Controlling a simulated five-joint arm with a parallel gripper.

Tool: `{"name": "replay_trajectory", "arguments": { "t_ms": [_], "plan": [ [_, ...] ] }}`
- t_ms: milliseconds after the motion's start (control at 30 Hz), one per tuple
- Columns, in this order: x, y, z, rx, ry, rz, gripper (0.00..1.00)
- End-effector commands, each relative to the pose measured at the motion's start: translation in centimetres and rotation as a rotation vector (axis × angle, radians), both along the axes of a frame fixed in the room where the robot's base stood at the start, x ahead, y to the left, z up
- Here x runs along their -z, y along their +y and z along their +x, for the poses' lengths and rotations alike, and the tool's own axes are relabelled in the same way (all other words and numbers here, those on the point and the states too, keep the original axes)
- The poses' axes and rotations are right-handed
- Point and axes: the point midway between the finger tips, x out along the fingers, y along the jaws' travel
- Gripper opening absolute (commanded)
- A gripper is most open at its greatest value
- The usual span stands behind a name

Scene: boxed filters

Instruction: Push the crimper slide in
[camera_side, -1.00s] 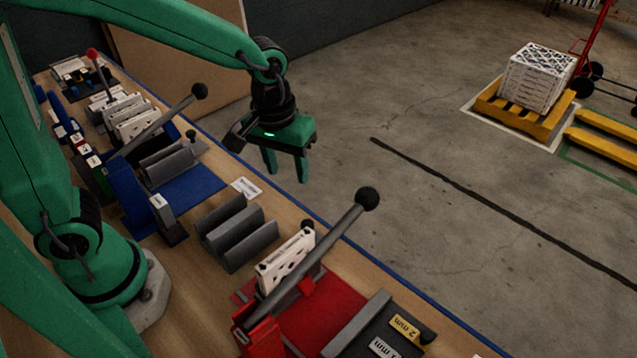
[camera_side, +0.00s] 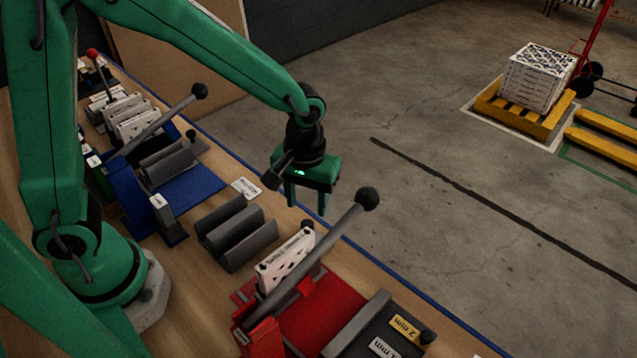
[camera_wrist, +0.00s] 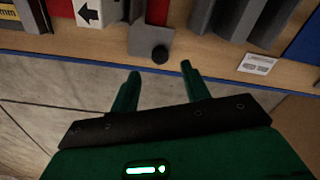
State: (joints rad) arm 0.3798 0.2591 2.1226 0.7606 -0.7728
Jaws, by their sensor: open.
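The red lever tool (camera_side: 318,305) stands at the front of the bench, its long grey lever raised and ending in a black ball. A grey slide (camera_wrist: 148,36) with a round black knob (camera_wrist: 160,54) sticks out toward the bench edge; the knob also shows in the side view (camera_side: 307,225). A white boxed filter (camera_side: 286,258) stands beside the knob, and its arrow face shows in the wrist view (camera_wrist: 88,14). My gripper (camera_side: 306,206) is open and empty above the bench's outer edge. In the wrist view its fingertips (camera_wrist: 160,70) lie either side of the knob's line, apparently apart from it.
A grey trough rack (camera_side: 230,238) stands left of the filter. Behind it is a blue lever tool (camera_side: 190,192) with its own lever. A small label card (camera_side: 246,188) lies near the blue edge. The raised red-tool lever is close to my gripper.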

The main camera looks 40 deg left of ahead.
Motion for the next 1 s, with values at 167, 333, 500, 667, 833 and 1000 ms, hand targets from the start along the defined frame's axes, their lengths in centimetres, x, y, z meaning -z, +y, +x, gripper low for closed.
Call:
{"name": "replay_trajectory", "arguments": {
  "t_ms": [167, 333, 500, 667, 833, 1000],
  "plan": [
    [2.3, 0.0, 0.0, 0.000, 0.003, 0.001, 0.47],
    [4.1, 0.0, 0.0, 0.000, 0.003, 0.001, 0.47],
    [5.3, 0.0, 0.0, 0.000, 0.001, 0.001, 0.47],
    [5.6, 0.0, 0.0, 0.000, 0.000, 0.000, 0.47],
    [5.6, 0.0, 0.0, 0.000, -0.001, -0.001, 0.47],
    [5.6, 0.0, 0.0, 0.000, -0.001, -0.001, 0.21]
  ]
}}
